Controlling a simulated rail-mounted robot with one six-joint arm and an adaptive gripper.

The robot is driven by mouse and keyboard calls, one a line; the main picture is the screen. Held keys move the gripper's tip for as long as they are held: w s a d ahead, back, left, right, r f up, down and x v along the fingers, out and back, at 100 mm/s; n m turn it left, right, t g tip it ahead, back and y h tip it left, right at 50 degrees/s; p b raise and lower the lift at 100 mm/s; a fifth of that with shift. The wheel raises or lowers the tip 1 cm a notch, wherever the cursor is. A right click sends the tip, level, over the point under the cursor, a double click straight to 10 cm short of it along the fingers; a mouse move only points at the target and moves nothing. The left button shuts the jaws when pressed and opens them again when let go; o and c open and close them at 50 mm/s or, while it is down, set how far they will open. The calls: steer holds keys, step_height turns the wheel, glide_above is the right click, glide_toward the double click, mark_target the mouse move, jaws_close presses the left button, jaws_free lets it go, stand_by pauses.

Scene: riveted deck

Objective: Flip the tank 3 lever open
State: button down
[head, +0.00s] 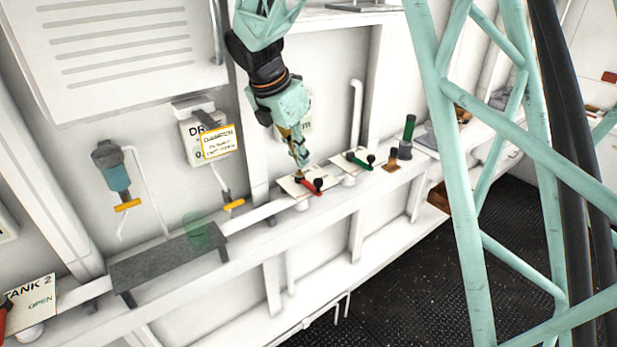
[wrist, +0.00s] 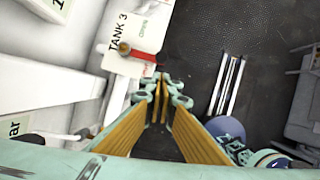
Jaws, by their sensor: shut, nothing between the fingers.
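The tank 3 lever (wrist: 146,56) is red and sits on a white plate (wrist: 107,62) marked "TANK 3" with green lettering beside it. In the wrist view it extends right from a brass-coloured pivot (wrist: 124,48), away from the green lettering. In the head view the red lever (head: 311,186) lies on its plate on the white ledge. My gripper (wrist: 160,82) is shut and empty, its fingertips close to the lever's free end. It also shows in the head view (head: 301,164), just above the lever. I cannot tell whether they touch.
A second plate with a green lever (head: 359,163) lies to the right on the ledge. A "TANK 2" plate (head: 29,303) is at the lower left.

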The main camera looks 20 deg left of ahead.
steer(key=shift+f, duration=0.1)
steer(key=x, duration=0.9)
steer(key=shift+f, duration=0.35)
steer(key=shift+w+d, duration=0.1)
